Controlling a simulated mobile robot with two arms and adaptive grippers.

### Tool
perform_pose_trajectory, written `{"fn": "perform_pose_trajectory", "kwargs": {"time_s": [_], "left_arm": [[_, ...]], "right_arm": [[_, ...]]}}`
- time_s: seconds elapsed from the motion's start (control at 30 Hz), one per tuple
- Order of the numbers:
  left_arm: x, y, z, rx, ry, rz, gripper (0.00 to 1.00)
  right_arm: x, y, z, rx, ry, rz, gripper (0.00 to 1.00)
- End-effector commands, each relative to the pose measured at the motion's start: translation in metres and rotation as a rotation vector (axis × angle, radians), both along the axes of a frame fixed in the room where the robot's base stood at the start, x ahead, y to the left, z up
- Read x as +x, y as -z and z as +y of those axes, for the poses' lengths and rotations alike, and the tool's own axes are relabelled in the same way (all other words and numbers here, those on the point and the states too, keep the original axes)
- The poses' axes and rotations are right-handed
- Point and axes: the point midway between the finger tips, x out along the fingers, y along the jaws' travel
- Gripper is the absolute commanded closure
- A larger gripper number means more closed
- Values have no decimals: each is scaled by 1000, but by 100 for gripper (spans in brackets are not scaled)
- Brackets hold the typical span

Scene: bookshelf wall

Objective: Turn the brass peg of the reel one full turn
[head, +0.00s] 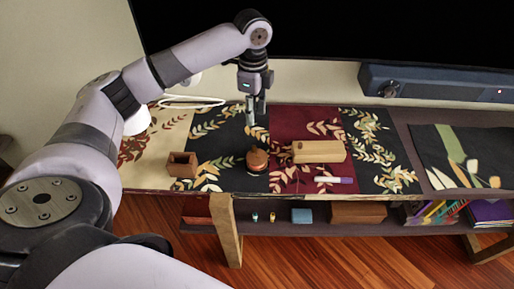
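A round reddish-brown wooden thing (257,160) with a small knob on top stands on the dark leaf-patterned runner; it may be the reel, but no brass peg can be made out at this size. A light wooden block (319,152) with a small dark spot on its near left part lies to its right on the red section. My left gripper (256,116) points down behind the round thing, apart from it. Its two fingers show a narrow gap with nothing between them. My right gripper is out of view.
A dark soundbar (435,82) is behind, below a black screen. The shelf below holds small objects and books (490,212).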

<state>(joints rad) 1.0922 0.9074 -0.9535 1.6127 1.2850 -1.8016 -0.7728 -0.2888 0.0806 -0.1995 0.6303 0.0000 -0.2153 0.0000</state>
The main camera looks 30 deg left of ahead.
Motion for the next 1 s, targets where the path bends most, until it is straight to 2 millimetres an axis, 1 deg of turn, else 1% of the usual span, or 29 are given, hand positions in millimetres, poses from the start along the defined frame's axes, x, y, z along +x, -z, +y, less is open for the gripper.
{"fn": "perform_pose_trajectory", "kwargs": {"time_s": [0.03,0.17,0.4,0.5,0.6,0.73,0.83,1.0], "left_arm": [[-1,13,0,2,0,7,68],[-1,42,0,2,1,6,68],[-1,94,0,1,3,5,68],[-1,113,0,0,2,4,68],[-1,126,0,2,1,2,68],[-1,138,0,1,3,1,68],[-1,142,0,1,3,1,68],[-1,143,0,1,3,1,68]], "right_arm": [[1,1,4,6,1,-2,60],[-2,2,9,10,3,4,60],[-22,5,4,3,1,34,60],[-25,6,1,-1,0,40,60],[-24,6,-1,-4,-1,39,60],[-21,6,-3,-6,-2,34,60],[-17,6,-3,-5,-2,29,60],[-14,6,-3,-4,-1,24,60]]}}
